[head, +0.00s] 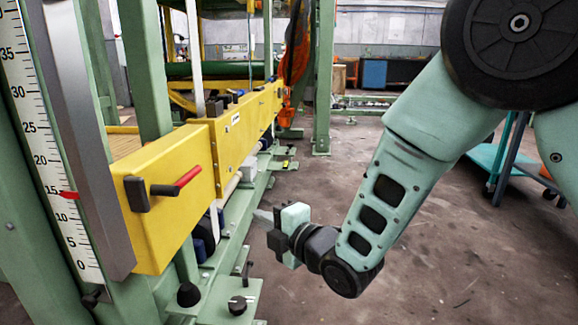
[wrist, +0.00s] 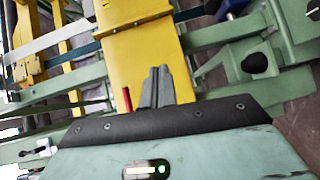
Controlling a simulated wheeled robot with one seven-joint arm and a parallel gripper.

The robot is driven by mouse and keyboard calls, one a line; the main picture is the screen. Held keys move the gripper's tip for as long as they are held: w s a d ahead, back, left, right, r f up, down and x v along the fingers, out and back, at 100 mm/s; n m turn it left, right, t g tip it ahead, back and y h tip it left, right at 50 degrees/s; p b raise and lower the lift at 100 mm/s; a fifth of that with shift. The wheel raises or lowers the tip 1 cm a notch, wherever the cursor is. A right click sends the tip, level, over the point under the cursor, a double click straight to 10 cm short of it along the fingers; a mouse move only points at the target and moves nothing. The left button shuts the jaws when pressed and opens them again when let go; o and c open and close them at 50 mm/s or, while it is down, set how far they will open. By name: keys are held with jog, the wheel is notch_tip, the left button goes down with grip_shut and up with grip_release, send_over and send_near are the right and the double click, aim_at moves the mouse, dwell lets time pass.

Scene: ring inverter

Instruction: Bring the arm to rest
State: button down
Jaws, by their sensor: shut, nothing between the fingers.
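My arm reaches down from the upper right in the head view, bent at its lower joint. My gripper (head: 262,215) is at its end, low and pointing left toward the yellow beam. In the wrist view the fingers of my gripper (wrist: 157,88) are together, with nothing between them. In the head view the gripper is to the right of the beam and apart from the red-tipped handle (head: 187,177).
The yellow beam (head: 165,158) with its black and red handle runs along the left on a green frame. A scale (head: 50,160) stands at the far left with a red pointer near 14. A teal cart (head: 490,158) is at the right. Floor (head: 420,265) below my arm is clear.

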jog(key=s+d+r+m+g+h+p, duration=0.4)
jog(key=s+d+m, duration=0.25)
jog(key=s, duration=0.35)
jog(key=s+d+r+m+g+h+p, duration=0.35)
jog(key=s+d+m, duration=0.3)
jog(key=s, duration=0.25)
jog(key=s+d+r+m+g+h+p, duration=0.4)
jog(key=s+d+m, duration=0.2)
jog(key=s+d, duration=0.3)
notch_tip(320, 180, up, 37)
jog(key=s+a+p, duration=0.1)
jog(key=p, duration=3.6)
jog(key=shift+a, duration=0.2)
jog(key=shift+f, duration=0.1)
